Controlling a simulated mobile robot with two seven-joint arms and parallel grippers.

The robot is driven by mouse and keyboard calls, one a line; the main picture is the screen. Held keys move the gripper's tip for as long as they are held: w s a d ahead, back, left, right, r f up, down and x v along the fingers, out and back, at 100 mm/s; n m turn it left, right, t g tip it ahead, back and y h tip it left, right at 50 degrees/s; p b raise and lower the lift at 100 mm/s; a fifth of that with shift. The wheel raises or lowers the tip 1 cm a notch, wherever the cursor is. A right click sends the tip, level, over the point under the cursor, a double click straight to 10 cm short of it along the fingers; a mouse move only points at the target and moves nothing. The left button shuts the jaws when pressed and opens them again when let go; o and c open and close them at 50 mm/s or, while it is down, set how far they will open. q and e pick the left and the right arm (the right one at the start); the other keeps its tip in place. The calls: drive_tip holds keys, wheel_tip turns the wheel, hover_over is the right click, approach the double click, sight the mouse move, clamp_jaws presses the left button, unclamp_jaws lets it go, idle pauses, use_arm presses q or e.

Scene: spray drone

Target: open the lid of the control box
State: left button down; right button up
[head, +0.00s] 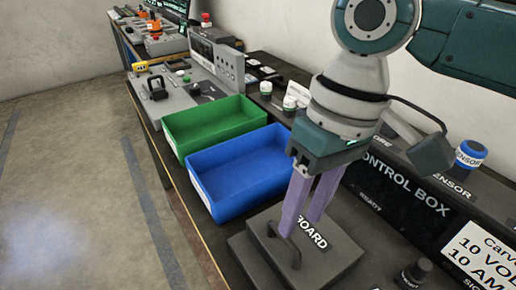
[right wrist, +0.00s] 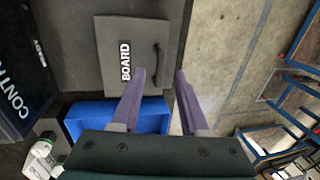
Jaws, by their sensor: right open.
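The lid (head: 322,257) is a flat dark grey panel marked BOARD on a low dark box, and it looks closed. Its dark arched handle (head: 285,247) stands near the front edge. In the right wrist view the lid (right wrist: 120,68) fills the upper middle, with the handle (right wrist: 157,62) at its right side. My right gripper (head: 300,226) points down over the lid with its purple fingers apart and empty. In the right wrist view the handle shows beyond and between the fingertips (right wrist: 161,75); contact is not visible. My left gripper is out of view.
A blue bin (head: 240,172) and a green bin (head: 213,124) stand left of the lid. A dark panel marked CONTROL BOX (head: 400,190) rises behind it. A blue-capped jar (head: 470,154) is at right. A black knob (head: 415,272) is near the front. Floor lies open at left.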

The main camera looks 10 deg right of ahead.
sight(291, 242)
drive_tip(key=f, duration=0.4)
drive_tip(key=shift+s+a, duration=0.1)
drive_tip(key=shift+a, duration=0.3)
clamp_jaws()
idle(1.0)
